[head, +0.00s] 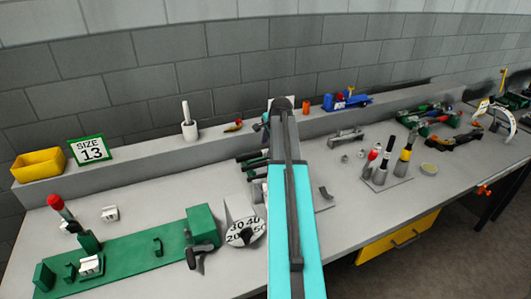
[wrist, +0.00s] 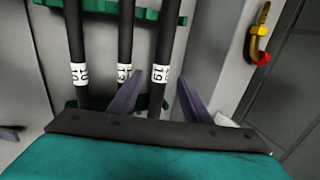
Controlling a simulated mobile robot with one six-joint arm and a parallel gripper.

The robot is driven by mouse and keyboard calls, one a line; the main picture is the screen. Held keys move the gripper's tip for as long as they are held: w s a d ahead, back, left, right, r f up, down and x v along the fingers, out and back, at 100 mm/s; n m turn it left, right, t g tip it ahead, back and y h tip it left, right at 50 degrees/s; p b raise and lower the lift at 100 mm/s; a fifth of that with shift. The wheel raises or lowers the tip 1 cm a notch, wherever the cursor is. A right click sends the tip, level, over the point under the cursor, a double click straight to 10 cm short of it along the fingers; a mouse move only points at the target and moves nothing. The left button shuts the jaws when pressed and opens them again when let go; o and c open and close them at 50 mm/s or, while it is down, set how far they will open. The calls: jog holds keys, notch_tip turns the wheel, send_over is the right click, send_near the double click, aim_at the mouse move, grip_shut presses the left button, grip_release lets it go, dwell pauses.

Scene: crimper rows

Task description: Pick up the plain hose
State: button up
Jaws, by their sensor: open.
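Three black hoses stand side by side in the wrist view: a left one (wrist: 75,35), a middle one (wrist: 126,35) and a right one (wrist: 170,35). Each bears a white label with dark marks, hard to read. A green rack (wrist: 100,8) runs along them, with more green lower down. I cannot tell which hose is the plain one; their ends are out of view. My gripper (wrist: 160,77) is open, with one purple finger on each side of the right hose in the picture. In the head view my arm hides the gripper; dark hose parts (head: 252,156) show beside it.
A bent brass-coloured piece with a red part (wrist: 260,35) is at the wrist view's upper right. On the bench (head: 150,185) are a green fixture (head: 130,262), a numbered dial (head: 245,232) and a stand of tools (head: 386,182). A raised ledge (head: 150,153) runs behind.

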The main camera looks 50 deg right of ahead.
aim_at(266, 151)
jog(key=shift+p+x, duration=0.35)
jog(key=shift+x, duration=1.45)
grip_shut()
